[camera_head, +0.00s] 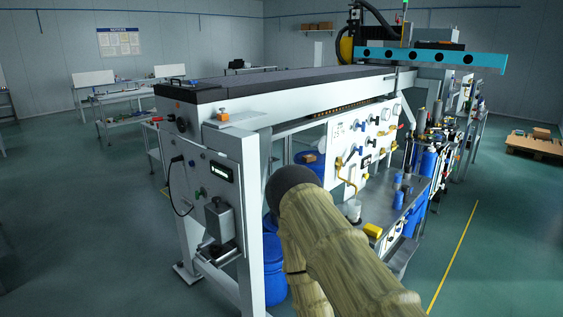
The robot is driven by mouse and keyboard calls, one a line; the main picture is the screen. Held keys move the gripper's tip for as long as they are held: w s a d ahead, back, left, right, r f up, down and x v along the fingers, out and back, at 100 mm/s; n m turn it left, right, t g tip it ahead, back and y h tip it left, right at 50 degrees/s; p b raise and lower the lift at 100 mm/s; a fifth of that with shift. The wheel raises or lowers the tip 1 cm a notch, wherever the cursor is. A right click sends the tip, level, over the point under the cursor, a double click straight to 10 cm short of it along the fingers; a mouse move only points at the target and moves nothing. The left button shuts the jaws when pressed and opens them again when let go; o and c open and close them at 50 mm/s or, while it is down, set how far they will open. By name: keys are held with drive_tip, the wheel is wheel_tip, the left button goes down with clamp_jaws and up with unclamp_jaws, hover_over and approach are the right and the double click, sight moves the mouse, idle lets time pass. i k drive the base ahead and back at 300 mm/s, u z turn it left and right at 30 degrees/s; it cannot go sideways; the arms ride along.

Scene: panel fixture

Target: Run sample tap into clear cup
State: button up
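A pale, clear-looking cup (354,211) stands upright on the grey bench below the spout. Whether it holds liquid is too small to tell. My arm, tan with a dark rounded end, rises from the bottom centre and covers part of the view left of the cup. My gripper does not show.
The grey bench (385,203) runs along the panel. A white frame post (246,215) stands left of my arm. Open floor (500,235) lies right.

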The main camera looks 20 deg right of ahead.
sight(350, 157)
drive_tip(key=u, duration=0.05)
drive_tip(key=i, duration=1.35)
drive_tip(key=z, duration=1)
